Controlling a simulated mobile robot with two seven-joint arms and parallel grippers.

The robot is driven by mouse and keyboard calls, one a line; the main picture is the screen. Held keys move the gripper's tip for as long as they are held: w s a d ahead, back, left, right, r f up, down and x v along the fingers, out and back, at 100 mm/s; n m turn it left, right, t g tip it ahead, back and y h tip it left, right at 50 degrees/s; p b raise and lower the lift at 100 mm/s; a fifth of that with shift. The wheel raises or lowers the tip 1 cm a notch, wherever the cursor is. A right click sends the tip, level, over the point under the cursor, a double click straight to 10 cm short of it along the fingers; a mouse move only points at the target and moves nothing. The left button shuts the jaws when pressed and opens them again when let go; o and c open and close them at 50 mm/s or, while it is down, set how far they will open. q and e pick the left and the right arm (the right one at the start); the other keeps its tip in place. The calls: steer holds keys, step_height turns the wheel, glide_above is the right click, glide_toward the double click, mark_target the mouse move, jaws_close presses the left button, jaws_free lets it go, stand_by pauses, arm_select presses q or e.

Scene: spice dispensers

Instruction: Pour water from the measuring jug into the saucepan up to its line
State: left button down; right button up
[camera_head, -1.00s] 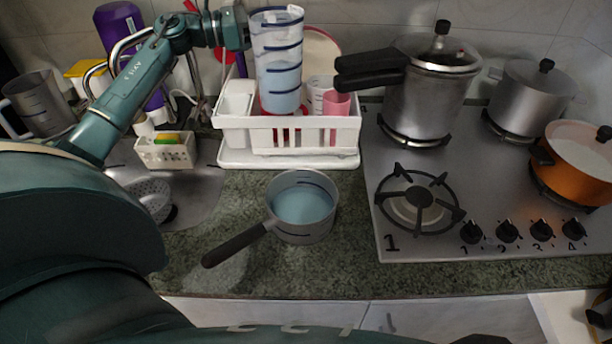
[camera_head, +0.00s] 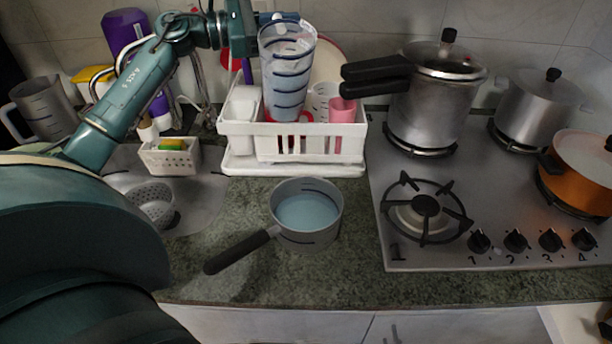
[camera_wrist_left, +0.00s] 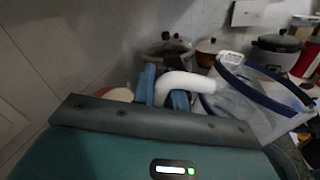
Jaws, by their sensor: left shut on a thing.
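The measuring jug (camera_head: 287,75) is clear with dark blue bands and hangs in the air in front of the dish rack. Bluish water shows through its wall; the exact level is hard to read. My left gripper (camera_head: 251,35) is shut on its handle, left of the jug. In the left wrist view the white handle (camera_wrist_left: 186,83) sits between the blue fingertips, and the jug (camera_wrist_left: 262,95) is at right. The grey saucepan (camera_head: 323,238) stands on the counter below and nearer, apart from the jug. It holds bluish water (camera_head: 306,211); dark marks show on its wall. My right gripper is not in view.
A white dish rack (camera_head: 300,147) with cups stands behind the saucepan. A steel pressure cooker (camera_head: 433,105) with black handles is to the right on the hob (camera_head: 500,220). The sink (camera_head: 195,205) is at left. The counter around the saucepan is mostly clear.

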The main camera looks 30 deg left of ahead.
mark_target(292, 22)
arm_select(q)
steer(key=shift+s+d+r+m, duration=0.5)
steer(key=shift+s+d+m, duration=0.25)
steer(key=shift+m, duration=0.1)
steer(key=shift+s+d+r+m, duration=0.5)
steer(key=shift+s+d+m, duration=0.15)
steer(key=shift+d+m, duration=0.15)
steer(key=shift+s+d+r+m, duration=0.2)
steer(key=shift+s+d+m, duration=0.2)
steer(key=shift+m, duration=0.35)
steer(key=shift+s+d+m+b, duration=0.2)
steer(key=shift+m+b, duration=0.15)
steer(key=shift+m, duration=0.05)
steer(key=shift+f, duration=0.1)
steer(key=shift+s+d+f+m+b, duration=0.35)
steer(key=shift+f+m+b, duration=0.1)
steer(key=shift+m, duration=0.25)
steer(key=shift+s+d+m, duration=0.6)
steer(key=shift+d+m, duration=0.05)
steer(key=shift+m, duration=0.25)
stand_by(3.5)
